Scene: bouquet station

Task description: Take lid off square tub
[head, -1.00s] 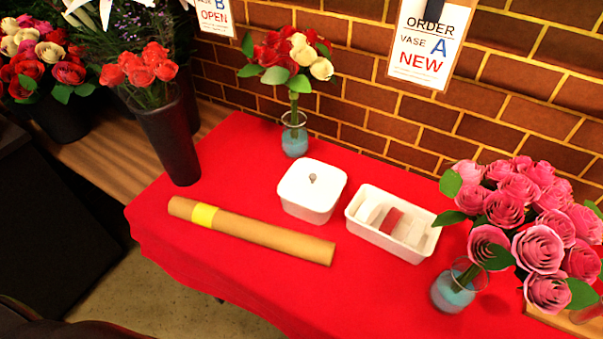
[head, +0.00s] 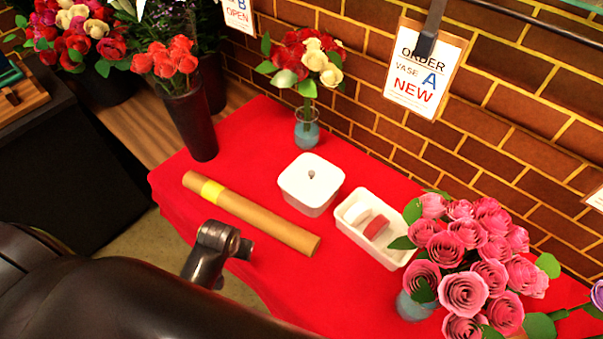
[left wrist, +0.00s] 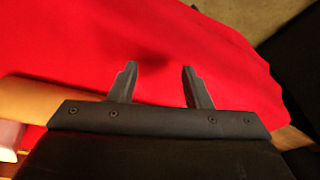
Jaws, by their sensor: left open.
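The square white tub (head: 309,199) stands on the red table in the head view. Its white lid (head: 312,175), with a small grey knob on top, sits on it. My left gripper (left wrist: 160,85) is open and empty over red cloth in the left wrist view. In the head view my left arm comes in at the lower left, near the table's front edge, apart from the tub. I cannot make out its fingers there. My right gripper is not in view.
A brown paper roll (head: 255,219) with a yellow band lies in front of the tub. A white tray (head: 345,222) holding ribbon spools stands to its right. Vases of pink roses (head: 465,260) and red and cream flowers (head: 305,65) stand nearby. Bare cloth lies left of the tub.

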